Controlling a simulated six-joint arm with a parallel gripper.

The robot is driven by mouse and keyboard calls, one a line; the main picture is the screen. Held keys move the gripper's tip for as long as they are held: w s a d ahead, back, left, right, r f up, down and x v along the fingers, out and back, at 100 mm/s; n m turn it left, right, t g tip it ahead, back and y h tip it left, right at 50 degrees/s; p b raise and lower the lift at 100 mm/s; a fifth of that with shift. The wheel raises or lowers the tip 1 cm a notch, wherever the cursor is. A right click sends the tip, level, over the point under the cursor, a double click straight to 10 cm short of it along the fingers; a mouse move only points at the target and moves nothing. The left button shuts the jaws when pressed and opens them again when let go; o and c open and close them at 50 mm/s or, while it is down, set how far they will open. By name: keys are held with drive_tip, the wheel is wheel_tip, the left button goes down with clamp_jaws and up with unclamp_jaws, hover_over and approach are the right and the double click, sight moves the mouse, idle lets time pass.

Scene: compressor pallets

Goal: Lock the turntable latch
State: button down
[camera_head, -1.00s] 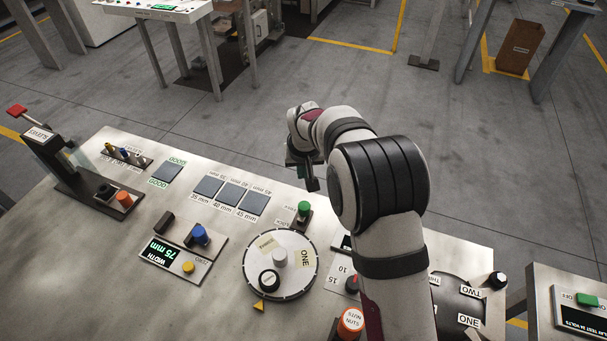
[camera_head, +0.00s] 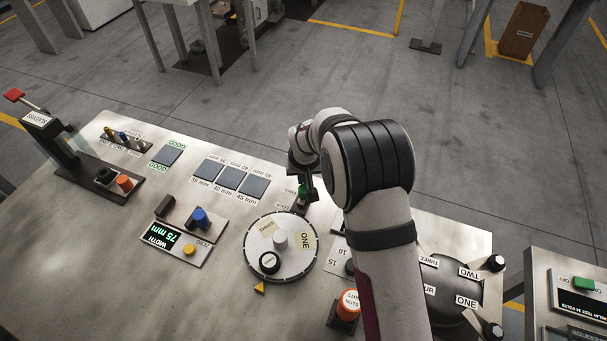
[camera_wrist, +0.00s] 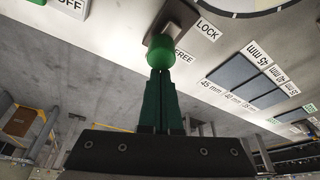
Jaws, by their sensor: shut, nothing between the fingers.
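The turntable (camera_head: 262,262) is a round pale disc on the bench, with labels including ONE facing up. Its latch has a green knob (camera_wrist: 160,52) on a dark base (camera_wrist: 180,22), at the disc's far right edge in the head view. In the wrist view the knob is beside the FREE label (camera_wrist: 183,55), and the LOCK label (camera_wrist: 207,29) lies farther along the base. My gripper (camera_wrist: 160,73) is shut and empty, its dark green fingertips right at the knob. I cannot tell whether they touch. In the head view my gripper (camera_head: 303,193) partly hides the latch.
An orange-topped knob (camera_head: 349,302) stands right of the turntable, close to my arm. Grey pads (camera_head: 230,178) marked in mm lie left of the latch. A panel with a blue knob (camera_head: 200,217) is left of the turntable. A dark numbered dial (camera_head: 450,285) is at right.

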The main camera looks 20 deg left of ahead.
sight(298, 201)
drive_tip(key=shift+s, duration=1.7)
drive_tip(key=w, duration=0.1)
drive_tip(key=w+a, duration=0.1)
drive_tip(key=w, duration=0.1)
drive_tip(key=shift+w+a, duration=0.25)
drive_tip(key=shift+a, duration=0.15)
drive_tip(key=v, duration=1)
